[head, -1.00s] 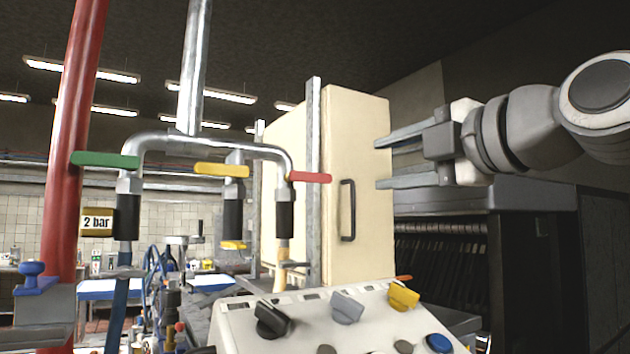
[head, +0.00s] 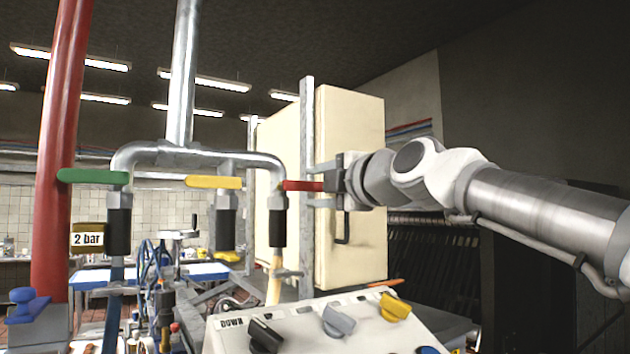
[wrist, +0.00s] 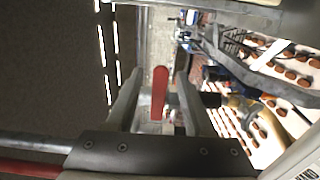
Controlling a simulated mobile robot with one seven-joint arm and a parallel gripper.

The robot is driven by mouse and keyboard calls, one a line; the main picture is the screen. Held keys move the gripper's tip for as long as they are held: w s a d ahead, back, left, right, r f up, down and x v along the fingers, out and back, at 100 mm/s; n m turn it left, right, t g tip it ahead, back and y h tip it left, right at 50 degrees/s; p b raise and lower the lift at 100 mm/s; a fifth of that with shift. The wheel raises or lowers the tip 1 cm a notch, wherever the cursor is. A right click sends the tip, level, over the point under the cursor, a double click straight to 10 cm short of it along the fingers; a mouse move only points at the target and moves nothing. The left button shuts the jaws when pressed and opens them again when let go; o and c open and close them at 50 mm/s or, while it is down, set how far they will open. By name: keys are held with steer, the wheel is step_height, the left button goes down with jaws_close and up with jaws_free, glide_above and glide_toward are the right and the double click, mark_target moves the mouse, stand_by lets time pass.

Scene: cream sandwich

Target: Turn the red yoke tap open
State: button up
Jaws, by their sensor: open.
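The red yoke tap handle (head: 303,186) points to the right from the right leg of the silver yoke pipe (head: 205,155), roughly level. My gripper (head: 322,186) is at its right end in the head view, with the fingers above and below the handle. In the wrist view the red handle (wrist: 160,92) lies between the two open fingers of my gripper (wrist: 160,85). I cannot tell whether either finger touches it. The yellow handle (head: 213,182) and green handle (head: 92,176) sit to the left on the same yoke.
A cream cabinet (head: 350,110) with a black handle and a grey upright post (head: 306,120) stand just behind my gripper. A control panel (head: 300,325) with knobs is below. A red pipe (head: 60,130) stands at the left.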

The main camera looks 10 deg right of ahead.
steer(key=shift+w+a, duration=0.1)
steer(key=shift+w, duration=0.2)
jaws_close()
steer(key=shift+f, duration=0.15)
stand_by(0.3)
steer(key=shift+s+a+f+m+b, duration=0.15)
steer(key=shift+f+m+b, duration=0.4)
steer(key=shift+m+b, duration=0.65)
steer(key=shift+a+f+m+b, duration=0.3)
steer(key=shift+f+m+b, duration=0.35)
steer(key=shift+m, duration=1.1)
steer(key=shift+s+a+f+m+b, duration=0.15)
steer(key=shift+f+m+b, duration=0.25)
steer(key=shift+m+b, duration=0.85)
steer(key=shift+a+m, duration=0.1)
steer(key=shift+m, duration=0.2)
